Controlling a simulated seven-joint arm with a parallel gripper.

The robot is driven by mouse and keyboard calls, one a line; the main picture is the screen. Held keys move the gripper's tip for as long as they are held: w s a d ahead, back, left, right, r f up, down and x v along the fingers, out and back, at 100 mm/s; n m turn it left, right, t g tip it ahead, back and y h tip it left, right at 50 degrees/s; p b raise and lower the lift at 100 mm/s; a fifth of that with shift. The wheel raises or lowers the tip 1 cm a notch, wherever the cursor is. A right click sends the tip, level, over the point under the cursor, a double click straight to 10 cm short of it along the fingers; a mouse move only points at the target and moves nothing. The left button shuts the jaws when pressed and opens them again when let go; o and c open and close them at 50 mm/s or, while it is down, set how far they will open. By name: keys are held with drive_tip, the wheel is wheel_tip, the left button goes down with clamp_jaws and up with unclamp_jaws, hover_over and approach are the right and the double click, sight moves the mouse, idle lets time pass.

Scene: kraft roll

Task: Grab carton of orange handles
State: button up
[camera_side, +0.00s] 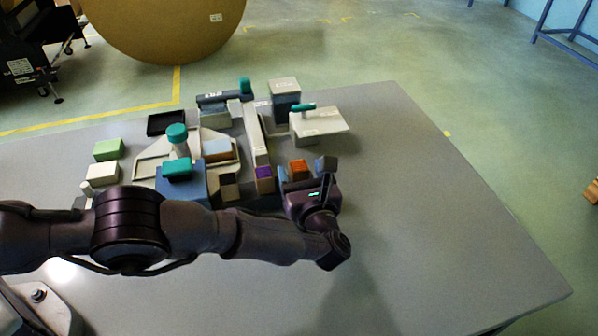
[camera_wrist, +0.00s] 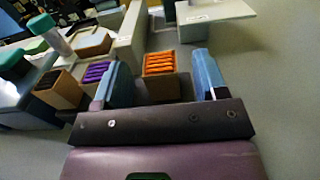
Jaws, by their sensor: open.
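The carton of orange handles (camera_wrist: 160,76) is a small brown box with orange handles on top. It stands between the two blue fingers of my open gripper (camera_wrist: 162,78) in the wrist view, a little beyond the fingertips or level with them; I cannot tell which. In the side view the carton (camera_side: 298,168) shows just behind my gripper (camera_side: 306,172), with its lower part hidden. A carton of purple handles (camera_wrist: 94,74) stands just left of the left finger, and it also shows in the side view (camera_side: 264,180).
A dark-topped box (camera_side: 230,186) and a blue box with a teal handle (camera_side: 180,185) stand further left. A beige wall-like block (camera_side: 254,135) runs behind the purple carton. A pale flat-topped piece (camera_side: 320,125) is behind the orange carton. The table's right side is clear.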

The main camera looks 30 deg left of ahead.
drive_tip(key=shift+x, duration=1.15)
drive_tip(key=c, duration=1)
drive_tip(key=shift+r, duration=0.1)
